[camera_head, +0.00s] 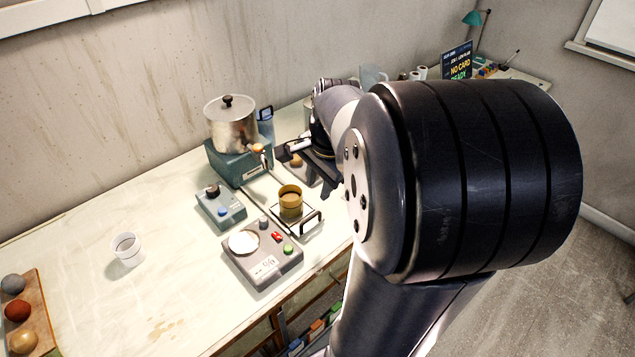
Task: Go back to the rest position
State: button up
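My arm (430,190) fills the right of the head view and reaches back over the worktable (90,240). My black gripper (304,172) is beyond the elbow, partly hidden by the arm. Its two fingers look spread apart, with nothing visibly held between them. It is above the table, right of the steel pot and behind the tan cup. A small tray with a brown lump (296,160) shows near the fingers; whether they touch it I cannot tell.
A lidded steel pot (232,128) stands on a teal base (238,168). In front are a teal control box (220,208), a tan cup (290,202) and a grey button box (262,262). A white cup (127,249) and a ball board (38,306) are left. The front-left table is mostly clear.

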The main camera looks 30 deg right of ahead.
jog(key=shift+f, duration=0.1)
send_over(313, 228)
notch_tip(313, 228, down, 10)
jog(key=shift+f, duration=0.2)
jog(key=shift+w, duration=0.4)
